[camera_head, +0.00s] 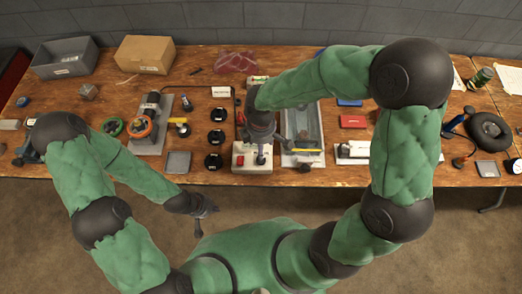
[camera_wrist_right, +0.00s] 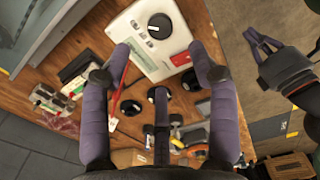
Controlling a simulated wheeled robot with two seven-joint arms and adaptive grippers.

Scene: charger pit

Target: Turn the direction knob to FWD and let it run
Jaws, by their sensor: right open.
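The white control box (camera_head: 240,163) stands near the front edge of the wooden table. In the right wrist view the box (camera_wrist_right: 141,59) shows a black round knob (camera_wrist_right: 159,26) on its top and a red patch (camera_wrist_right: 181,58) beside it. The knob's markings are too small to read. My right gripper (camera_head: 261,156) is above the box, pointing down at it. In the wrist view its two purple fingers (camera_wrist_right: 160,48) are spread, with the box between and beyond them, and nothing is held. My left gripper (camera_head: 205,220) hangs empty in front of the table, fingers apart.
A grey tray (camera_head: 318,125) stands just right of the box. Several black round parts (camera_head: 214,137) lie to its left, beside a motor on a plate (camera_head: 150,140). A grey bin (camera_head: 65,58) and a cardboard box (camera_head: 145,54) stand at the back left.

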